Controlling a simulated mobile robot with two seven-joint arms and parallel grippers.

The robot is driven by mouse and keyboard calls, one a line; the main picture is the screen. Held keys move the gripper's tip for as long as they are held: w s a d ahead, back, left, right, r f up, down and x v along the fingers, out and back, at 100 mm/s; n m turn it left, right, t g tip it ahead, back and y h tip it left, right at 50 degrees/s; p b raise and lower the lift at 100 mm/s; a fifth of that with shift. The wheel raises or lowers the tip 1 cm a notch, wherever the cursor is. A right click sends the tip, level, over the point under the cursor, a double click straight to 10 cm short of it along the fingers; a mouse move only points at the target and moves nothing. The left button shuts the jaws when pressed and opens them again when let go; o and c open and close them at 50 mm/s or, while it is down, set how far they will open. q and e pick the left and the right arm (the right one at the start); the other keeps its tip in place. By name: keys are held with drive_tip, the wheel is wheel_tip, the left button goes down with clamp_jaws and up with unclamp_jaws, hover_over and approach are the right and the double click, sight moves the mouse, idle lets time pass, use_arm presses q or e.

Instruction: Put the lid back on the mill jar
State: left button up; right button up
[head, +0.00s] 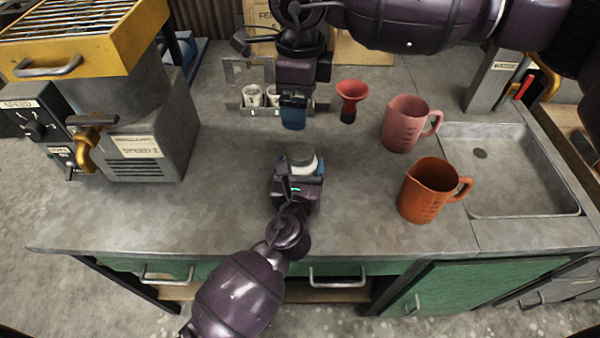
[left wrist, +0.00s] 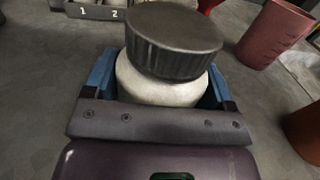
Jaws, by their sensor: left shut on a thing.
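The mill jar (head: 309,169) is white and stands upright over the counter; it also shows in the left wrist view (left wrist: 158,88). Its dark ribbed lid (left wrist: 174,45) is on top of the jar mouth, looking tilted and shifted a little to the right; the lid shows in the head view (head: 299,156). My left gripper (head: 299,172) is shut on the jar, with blue fingers on both sides of its body. My right gripper (head: 293,112) hangs pointing down behind the jar, apart from the lid. Whether its fingers are open is hidden by the angle.
A red funnel-shaped cup (head: 351,95), a pink jug (head: 404,125) and an orange jug (head: 428,190) stand to the right. A sink (head: 520,165) lies beyond them. A rack with white cups (head: 253,96) is behind. A grey machine (head: 150,140) stands left. The counter left of the jar is clear.

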use_arm(q)
drive_tip(key=o, duration=1.7)
drive_tip(key=shift+c, duration=0.2)
drive_tip(key=shift+s, duration=0.1)
drive_tip(key=s, duration=0.3)
drive_tip(key=s+a, duration=0.1)
drive_tip(key=s, duration=0.6)
drive_tip(key=shift+s+a, duration=0.15)
drive_tip(key=shift+s, duration=0.1)
